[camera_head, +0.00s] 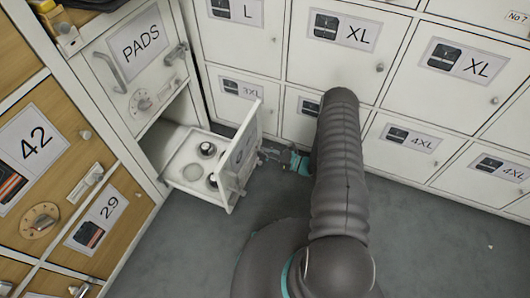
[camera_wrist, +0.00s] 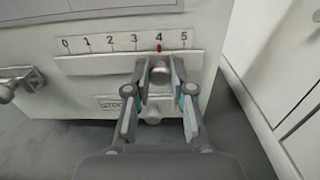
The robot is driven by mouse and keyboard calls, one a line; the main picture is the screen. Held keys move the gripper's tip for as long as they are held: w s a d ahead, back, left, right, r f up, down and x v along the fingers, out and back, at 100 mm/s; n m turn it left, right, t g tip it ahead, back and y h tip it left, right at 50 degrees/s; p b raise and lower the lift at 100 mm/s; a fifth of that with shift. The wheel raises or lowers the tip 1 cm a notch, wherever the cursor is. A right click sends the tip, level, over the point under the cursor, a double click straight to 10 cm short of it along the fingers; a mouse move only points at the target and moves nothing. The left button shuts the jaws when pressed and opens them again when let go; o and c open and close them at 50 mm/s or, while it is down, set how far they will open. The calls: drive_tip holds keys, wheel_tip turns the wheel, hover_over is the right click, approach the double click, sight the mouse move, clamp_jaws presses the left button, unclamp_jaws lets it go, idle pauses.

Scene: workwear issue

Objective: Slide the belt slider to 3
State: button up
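The belt slider's scale (camera_wrist: 111,45), marked 0 to 5, is on a white drawer front in the wrist view. A small red pointer (camera_wrist: 159,47) stands at 4. The round grey slider knob (camera_wrist: 160,75) is below the 4. My gripper (camera_wrist: 160,73) has one finger on each side of the knob, with narrow gaps seeming to show; firm contact is not visible. In the head view, my gripper (camera_head: 275,156) is at the open drawer's front (camera_head: 240,152), seen edge-on, partly hidden by my arm.
The drawer (camera_head: 183,180) is pulled out below the PADS door (camera_head: 138,52) and holds round items. A grey handle (camera_wrist: 20,82) is left of the scale, and another knob (camera_wrist: 152,115) is below. White lockers (camera_head: 415,100) stand close on the right.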

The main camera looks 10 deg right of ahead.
clamp_jaws()
drive_tip(key=shift+s+a, duration=0.8)
drive_tip(key=shift+s, duration=0.3)
drive_tip(key=o, duration=0.9)
unclamp_jaws()
drive_tip(key=shift+c, duration=0.2)
drive_tip(key=v, duration=1.2)
